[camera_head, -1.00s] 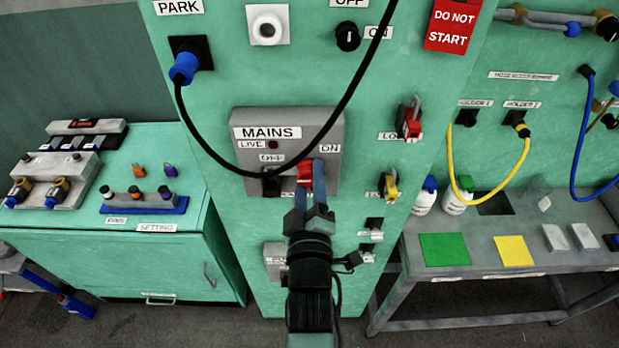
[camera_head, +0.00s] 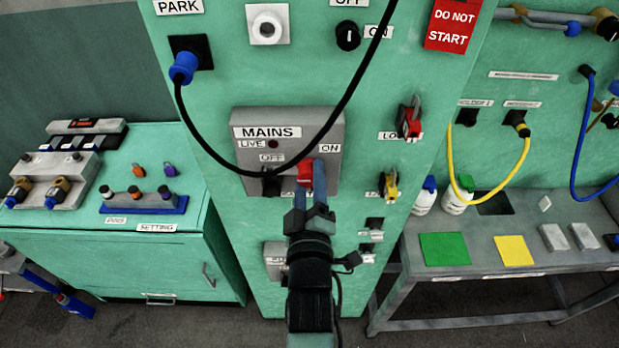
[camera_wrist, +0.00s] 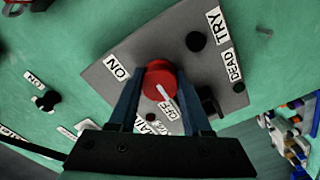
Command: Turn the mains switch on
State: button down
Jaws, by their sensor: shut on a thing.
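The mains switch is a red rotary knob (camera_head: 305,172) on the grey MAINS panel (camera_head: 331,127), beside the ON label. In the wrist view the red knob (camera_wrist: 158,78) has a white pointer line directed toward the OFF label (camera_wrist: 167,119), away from the ON label (camera_wrist: 117,69). My gripper (camera_head: 309,178) is in front of the panel, its two blue fingers closed on opposite sides of the red knob. In the wrist view my gripper (camera_wrist: 160,92) straddles the knob. The LIVE lamp (camera_head: 273,144) looks dark red.
A black cable runs from the blue plug (camera_head: 185,67) in a loop across the panel, just above my gripper. A black part (camera_head: 271,184) sits under the OFF label, left of the knob.

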jog(key=m+b, duration=0.2)
jog(key=m, duration=0.2)
jog(key=shift+f, duration=0.15)
jog(key=m+b, duration=0.1)
jog(key=m, duration=0.3)
jog(key=shift+m, duration=0.3)
jog(key=m, duration=0.4)
jog(key=shift+a+m+b, duration=0.1)
jog(key=shift+m+b, duration=0.2)
jog(key=shift+b, duration=0.05)
jog(key=shift+m, duration=2.2)
jog(key=shift+c, duration=1.7)
grip_release()
jog(key=shift+s, duration=0.1)
